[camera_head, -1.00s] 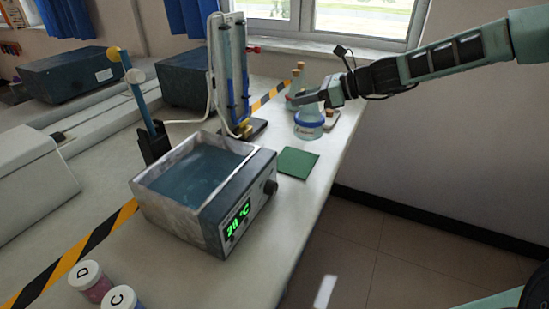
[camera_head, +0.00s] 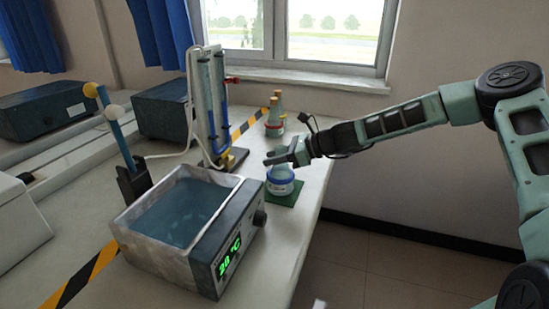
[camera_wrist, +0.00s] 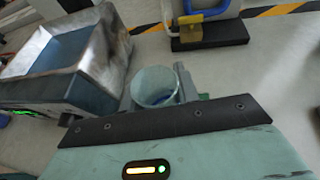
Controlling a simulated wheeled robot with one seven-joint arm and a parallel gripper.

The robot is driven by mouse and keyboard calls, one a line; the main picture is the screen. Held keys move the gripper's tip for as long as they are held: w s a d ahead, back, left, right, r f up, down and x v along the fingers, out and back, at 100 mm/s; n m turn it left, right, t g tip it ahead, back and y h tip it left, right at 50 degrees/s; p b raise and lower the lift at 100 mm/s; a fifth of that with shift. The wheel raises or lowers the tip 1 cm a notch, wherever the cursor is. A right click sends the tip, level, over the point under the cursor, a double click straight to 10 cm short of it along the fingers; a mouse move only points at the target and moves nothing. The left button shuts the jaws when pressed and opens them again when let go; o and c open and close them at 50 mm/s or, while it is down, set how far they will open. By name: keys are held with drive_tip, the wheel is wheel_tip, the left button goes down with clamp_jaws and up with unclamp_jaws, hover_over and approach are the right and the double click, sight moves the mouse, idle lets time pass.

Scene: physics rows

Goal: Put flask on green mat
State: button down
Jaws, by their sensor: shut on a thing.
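The flask (camera_head: 280,186) is clear glass with a blue and white band, upright at the green mat (camera_head: 290,200). My gripper (camera_head: 280,158) is shut on its upper part. The flask's base appears over the mat, but I cannot tell whether it touches. In the wrist view the flask's open rim (camera_wrist: 155,86) shows between my gripper's fingers (camera_wrist: 155,90). Only a sliver of the green mat (camera_wrist: 204,97) shows there, and the flask hides much of it.
The water bath (camera_head: 190,225), its display reading 28 °C, stands close on the left. Stoppered flasks (camera_head: 274,125) stand behind, near the window. A stand with blue tubes (camera_head: 212,105) is at the back left. The bench's right edge is close to the mat.

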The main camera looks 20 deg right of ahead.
drive_tip(key=shift+f, duration=0.1)
drive_tip(key=c, duration=1)
unclamp_jaws()
drive_tip(key=shift+c, duration=0.2)
